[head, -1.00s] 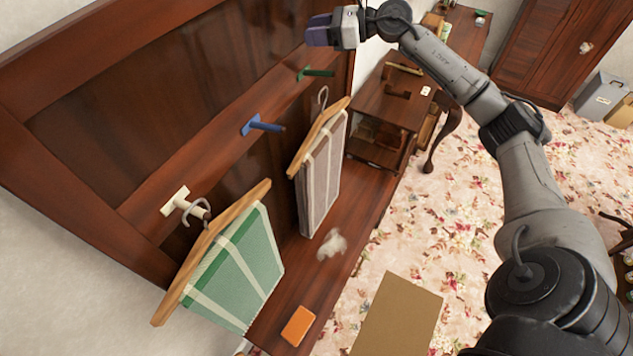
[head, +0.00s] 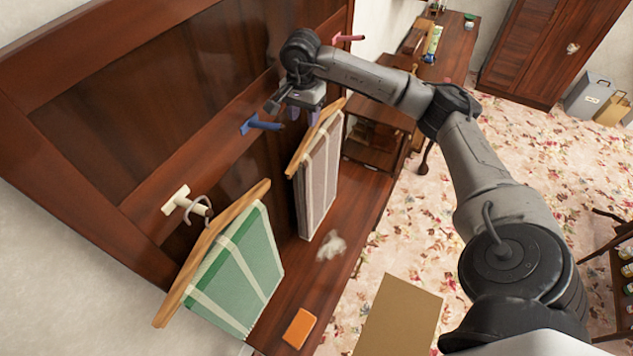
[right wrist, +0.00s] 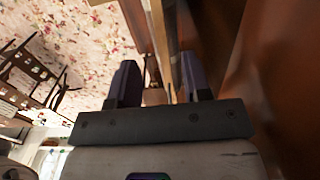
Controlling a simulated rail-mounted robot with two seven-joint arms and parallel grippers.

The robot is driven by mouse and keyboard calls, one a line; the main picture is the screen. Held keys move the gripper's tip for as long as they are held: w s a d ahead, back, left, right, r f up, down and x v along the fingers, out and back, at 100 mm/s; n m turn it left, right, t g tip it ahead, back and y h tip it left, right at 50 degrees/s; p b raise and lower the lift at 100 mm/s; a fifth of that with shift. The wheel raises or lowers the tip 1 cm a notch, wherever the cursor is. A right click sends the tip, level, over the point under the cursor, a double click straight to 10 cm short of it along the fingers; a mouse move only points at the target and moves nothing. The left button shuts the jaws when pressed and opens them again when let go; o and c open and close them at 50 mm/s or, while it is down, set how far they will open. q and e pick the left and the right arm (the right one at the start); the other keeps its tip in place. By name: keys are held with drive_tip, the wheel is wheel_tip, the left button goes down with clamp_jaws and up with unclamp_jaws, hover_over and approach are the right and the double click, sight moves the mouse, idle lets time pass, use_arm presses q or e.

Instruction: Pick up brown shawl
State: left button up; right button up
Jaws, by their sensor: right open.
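The brown shawl (head: 318,178), striped with pale lines, hangs from a wooden hanger (head: 313,140) beside the dark panelled rack. My right gripper (head: 303,118) is open just above the hanger, pointing down, and hides its hook and top. In the right wrist view the two dark fingers (right wrist: 160,85) stand apart, with a wooden edge, seemingly the hanger, showing between and beyond them. Contact cannot be told. My left gripper is not in view.
A green shawl (head: 238,270) hangs on another hanger from a white peg (head: 182,202). A blue peg (head: 260,125) and a red peg (head: 348,38) stick out of the panel. An orange box (head: 299,328) and a pale crumpled thing (head: 331,246) lie below.

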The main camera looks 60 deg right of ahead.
sight(305, 141)
wheel_tip(305, 141, down, 5)
drive_tip(key=shift+r+p, duration=0.1)
drive_tip(key=shift+p, duration=0.3)
drive_tip(key=shift+f+p, duration=0.4)
wheel_tip(305, 141, down, 3)
drive_tip(key=shift+a+f+p, duration=0.1)
drive_tip(key=shift+f+p, duration=0.05)
drive_tip(key=shift+p, duration=0.7)
drive_tip(key=shift+f, duration=0.65)
drive_tip(key=c, duration=0.6)
clamp_jaws()
